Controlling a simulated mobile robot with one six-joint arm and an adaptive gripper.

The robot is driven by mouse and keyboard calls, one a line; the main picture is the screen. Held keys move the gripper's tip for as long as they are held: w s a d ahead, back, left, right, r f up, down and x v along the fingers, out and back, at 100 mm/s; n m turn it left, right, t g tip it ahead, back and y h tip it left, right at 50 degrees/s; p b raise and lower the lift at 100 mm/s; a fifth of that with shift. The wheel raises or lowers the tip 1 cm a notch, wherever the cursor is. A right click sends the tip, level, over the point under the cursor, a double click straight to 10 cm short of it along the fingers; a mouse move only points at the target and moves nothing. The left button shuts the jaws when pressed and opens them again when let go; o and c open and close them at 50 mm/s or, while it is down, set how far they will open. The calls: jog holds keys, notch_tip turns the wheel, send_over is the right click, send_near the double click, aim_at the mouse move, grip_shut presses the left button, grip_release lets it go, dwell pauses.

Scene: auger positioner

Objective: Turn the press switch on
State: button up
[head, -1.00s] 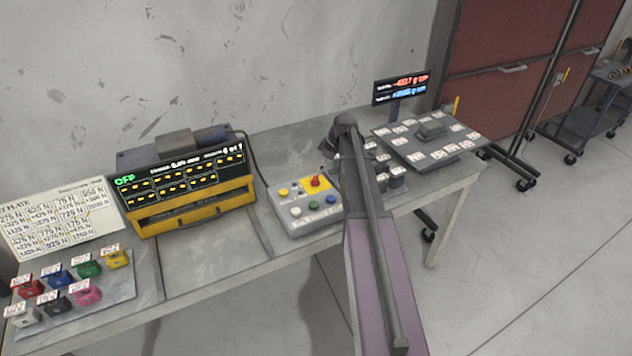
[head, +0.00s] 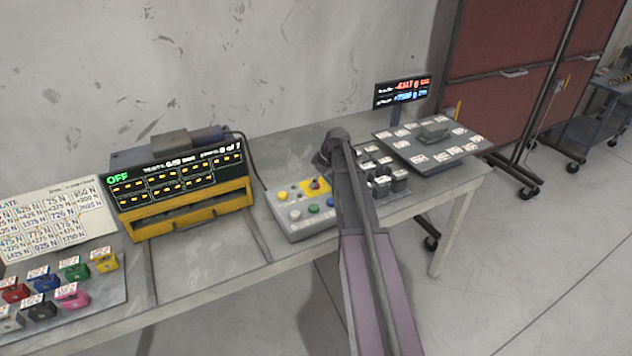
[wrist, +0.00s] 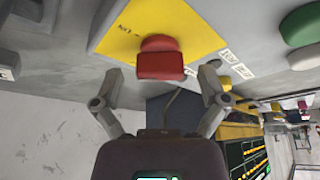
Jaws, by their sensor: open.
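The press switch is a red knob (head: 315,183) on a yellow plate at the back of a grey control box (head: 292,226). In the wrist view the red knob (wrist: 160,60) stands ahead, with the yellow plate (wrist: 195,25) behind it and small white labels at its right. My gripper (wrist: 162,82) is open, one finger on each side of the knob's near end, and nothing is held. Whether a finger touches the knob, I cannot tell. In the head view my arm hides the gripper's fingers and the box's right side. The yellow press (head: 190,210) shows "OFF" in green.
Yellow, white, green and blue buttons sit on the box near the knob. Dark labelled blocks (head: 385,180) and a tilted plate (head: 432,150) with a display stand right. Coloured labelled blocks (head: 72,270) and a printed sheet (head: 50,225) are left. Bare table lies before the press.

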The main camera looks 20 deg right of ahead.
jog(key=c, duration=1.1)
jog(key=shift+c, duration=0.2)
jog(key=shift+s+m, duration=0.1)
jog(key=shift+m, duration=0.2)
jog(key=m+t+h, duration=0.1)
jog(key=m, duration=0.3)
jog(key=shift+a, duration=0.15)
jog(key=shift+m+h, duration=1)
jog(key=shift+m, duration=1.2)
